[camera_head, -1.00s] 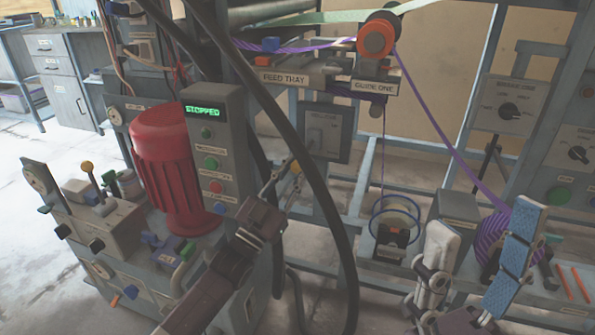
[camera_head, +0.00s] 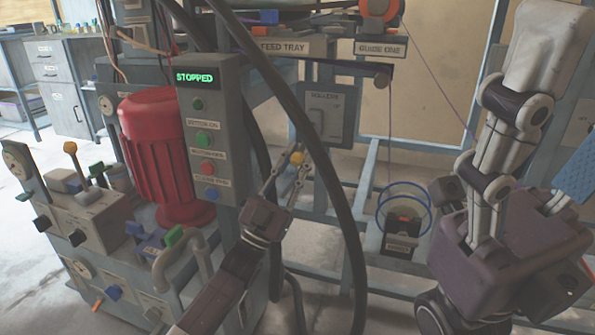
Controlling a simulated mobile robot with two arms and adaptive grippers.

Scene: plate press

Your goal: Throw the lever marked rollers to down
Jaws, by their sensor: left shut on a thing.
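The grey panel marked rollers (camera_head: 334,112) hangs on the press frame below the feed tray. A yellow ball knob (camera_head: 297,158) shows at its lower left, between the fingertips of my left gripper (camera_head: 296,160). The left gripper reaches up from below and is shut on this knob. The lever's shaft and its exact angle are hard to make out behind the fingers and a black cable. My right gripper (camera_head: 560,105) is large and close to the camera at the right, fingers spread and empty, with a blue pad on one finger. It is well away from the panel.
A thick black cable (camera_head: 330,190) arches just right of the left gripper. A control box (camera_head: 207,130) reading STOPPED, with several buttons, stands left of it beside a red motor (camera_head: 160,150). A spool (camera_head: 403,214) stands low, right of the cable.

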